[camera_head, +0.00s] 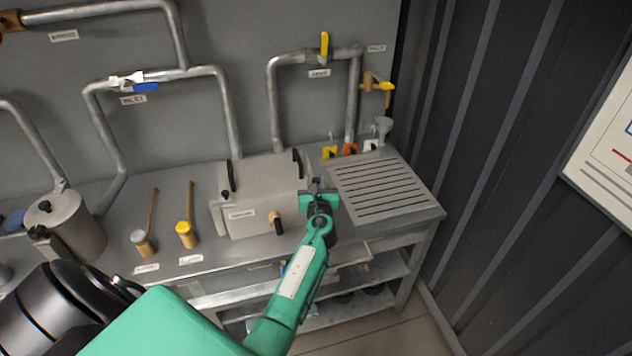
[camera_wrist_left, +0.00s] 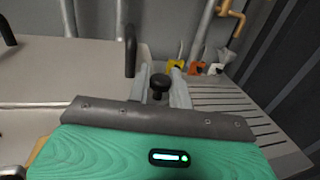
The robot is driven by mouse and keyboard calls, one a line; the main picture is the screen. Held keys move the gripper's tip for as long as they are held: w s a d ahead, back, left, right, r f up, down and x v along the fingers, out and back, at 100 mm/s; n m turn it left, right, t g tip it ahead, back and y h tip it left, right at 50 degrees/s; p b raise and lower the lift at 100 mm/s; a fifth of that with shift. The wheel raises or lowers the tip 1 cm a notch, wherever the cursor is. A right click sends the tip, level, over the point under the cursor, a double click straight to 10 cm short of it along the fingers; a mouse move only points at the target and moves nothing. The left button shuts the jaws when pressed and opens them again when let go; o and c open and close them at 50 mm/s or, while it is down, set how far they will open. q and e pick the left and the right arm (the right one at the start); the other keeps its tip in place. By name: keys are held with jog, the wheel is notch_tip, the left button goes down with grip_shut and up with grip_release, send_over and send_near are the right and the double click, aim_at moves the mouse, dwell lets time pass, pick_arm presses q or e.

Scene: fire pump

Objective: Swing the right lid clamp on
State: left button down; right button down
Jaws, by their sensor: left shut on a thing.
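The grey metal box (camera_head: 260,195) with a lid stands on the bench, with two black handles on its top. My left gripper (camera_head: 317,190) is at the box's right side. It is shut on the right lid clamp, whose black knob (camera_wrist_left: 159,83) shows between the two fingers in the left wrist view. The clamp's lower part is hidden by the gripper. The left lid clamp (camera_head: 225,195) is at the box's left end. My right gripper is in neither view.
A slotted drain plate (camera_head: 385,186) lies right of the box. Two brass-handled tools (camera_head: 187,232) stand to its left, near a metal canister (camera_head: 65,225). Pipes with a yellow valve handle (camera_head: 324,45) rise behind. Small coloured tags (camera_head: 350,149) are at the back.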

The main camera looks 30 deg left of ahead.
pick_arm(q)
jog(key=shift+a+r+m+t+h+p, duration=0.15)
jog(key=shift+a+m+t+h+p, duration=0.15)
jog(key=shift+m+t+h+p, duration=0.45)
jog(key=shift+a+m+h, duration=0.15)
jog(key=shift+m+h, duration=0.2)
jog(key=shift+h, duration=0.2)
jog(key=shift+w+a+m+t+h+p, duration=0.1)
jog(key=shift+a+m+t+h+p, duration=0.1)
jog(key=shift+m+t+h, duration=0.25)
jog(key=shift+a+m+t+h+p, duration=0.1)
jog(key=shift+m+h+p, duration=0.15)
jog(key=shift+h, duration=0.3)
jog(key=shift+w+a+f+m+t+h, duration=0.15)
jog(key=shift+m+h, duration=0.15)
jog(key=shift+h, duration=0.2)
jog(key=shift+d+f+m+t+h, duration=0.15)
jog(key=shift+m+h, duration=0.15)
jog(key=shift+h, duration=0.2)
jog(key=shift+w+a+m+t+h+b, duration=0.1)
jog(key=shift+a+m+t+h+b, duration=0.05)
jog(key=shift+m+h+b, duration=0.45)
jog(key=shift+w+a+m+t+h+b, duration=0.15)
jog(key=shift+m+h+b, duration=0.2)
jog(key=shift+h, duration=0.45)
jog(key=shift+r, duration=0.1)
